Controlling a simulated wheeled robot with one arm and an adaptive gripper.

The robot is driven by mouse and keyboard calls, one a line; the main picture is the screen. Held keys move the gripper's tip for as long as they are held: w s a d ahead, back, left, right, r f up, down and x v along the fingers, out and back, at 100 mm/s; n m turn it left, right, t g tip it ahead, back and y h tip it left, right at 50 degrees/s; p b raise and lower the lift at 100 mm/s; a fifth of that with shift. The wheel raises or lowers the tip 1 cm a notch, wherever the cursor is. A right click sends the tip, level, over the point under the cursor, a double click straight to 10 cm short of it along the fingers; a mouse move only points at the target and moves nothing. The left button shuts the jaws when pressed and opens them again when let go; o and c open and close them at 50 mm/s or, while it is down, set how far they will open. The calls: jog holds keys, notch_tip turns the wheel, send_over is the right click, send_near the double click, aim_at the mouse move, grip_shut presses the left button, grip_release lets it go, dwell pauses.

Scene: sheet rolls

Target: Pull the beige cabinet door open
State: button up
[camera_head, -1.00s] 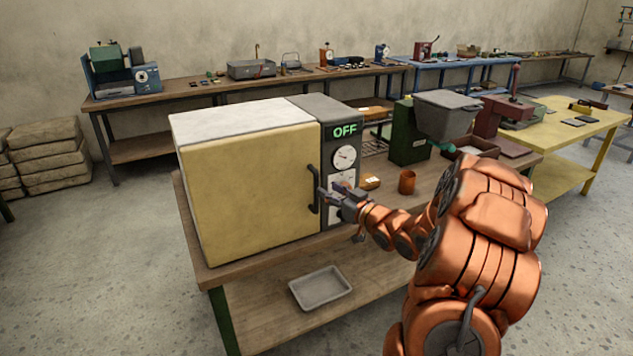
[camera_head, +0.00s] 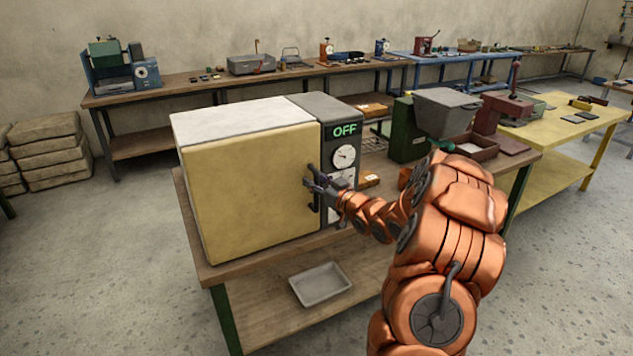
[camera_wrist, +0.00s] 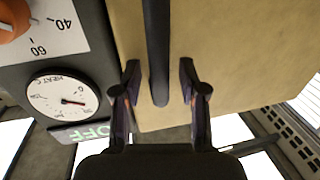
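The beige cabinet door (camera_head: 250,195) is the front of a box-shaped cabinet on the workbench, and it looks closed. A dark vertical bar handle (camera_head: 314,190) stands on its right edge, beside a grey control panel (camera_head: 343,150) with dials and a green OFF display. My gripper (camera_head: 313,178) is at the handle. In the wrist view my gripper (camera_wrist: 159,75) is open, with the handle (camera_wrist: 158,45) between its two fingers and gaps visible on both sides. The door (camera_wrist: 220,50) fills the background there. My gripper partly hides the handle in the head view.
The wooden workbench (camera_head: 225,270) bears the cabinet; a grey tray (camera_head: 320,284) lies on its lower shelf. The floor in front is clear.

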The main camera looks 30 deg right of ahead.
grip_shut()
dwell(0.6)
